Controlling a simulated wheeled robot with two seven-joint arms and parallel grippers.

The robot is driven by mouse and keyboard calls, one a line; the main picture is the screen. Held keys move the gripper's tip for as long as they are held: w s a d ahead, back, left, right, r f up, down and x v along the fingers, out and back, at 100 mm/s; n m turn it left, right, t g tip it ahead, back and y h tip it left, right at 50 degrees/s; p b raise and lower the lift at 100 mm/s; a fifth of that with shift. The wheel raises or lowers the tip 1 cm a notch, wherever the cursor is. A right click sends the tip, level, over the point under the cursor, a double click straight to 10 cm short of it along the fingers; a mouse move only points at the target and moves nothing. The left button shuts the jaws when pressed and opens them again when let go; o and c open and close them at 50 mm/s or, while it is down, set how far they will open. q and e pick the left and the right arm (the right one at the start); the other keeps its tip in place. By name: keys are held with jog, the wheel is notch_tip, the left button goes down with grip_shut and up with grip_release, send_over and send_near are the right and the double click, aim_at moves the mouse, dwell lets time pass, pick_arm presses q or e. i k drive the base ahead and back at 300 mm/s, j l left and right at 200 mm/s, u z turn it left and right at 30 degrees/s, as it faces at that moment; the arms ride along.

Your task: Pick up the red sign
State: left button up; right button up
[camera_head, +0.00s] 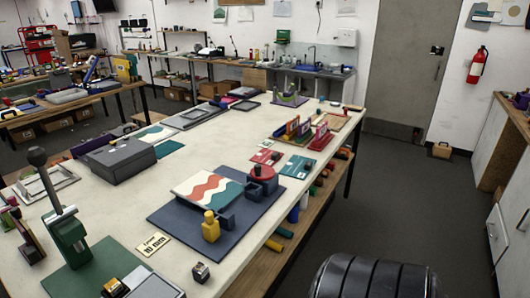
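A small flat red sign (266,157) with pale markings lies on the white worktable, right of its middle. Neither of my grippers shows in this view.
The white worktable (215,145) has clear room at its middle. A blue fixture base (160,215) with a wavy-patterned sheet (208,188) stands in front of the red sign. A black ribbed object (370,279) fills the bottom right.

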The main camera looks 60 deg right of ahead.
aim_at(269, 157)
jog(key=z, duration=1.95)
jog(key=i+l+u, duration=0.1)
jog(key=u, duration=0.85)
jog(key=i+l+u, duration=0.1)
jog(key=l+u, duration=0.35)
jog(key=l, duration=0.25)
jog(key=l+u, duration=0.4)
jog(key=l, duration=0.35)
jog(key=k+l+u, duration=0.15)
jog(key=l+u, duration=0.3)
jog(key=l, duration=0.25)
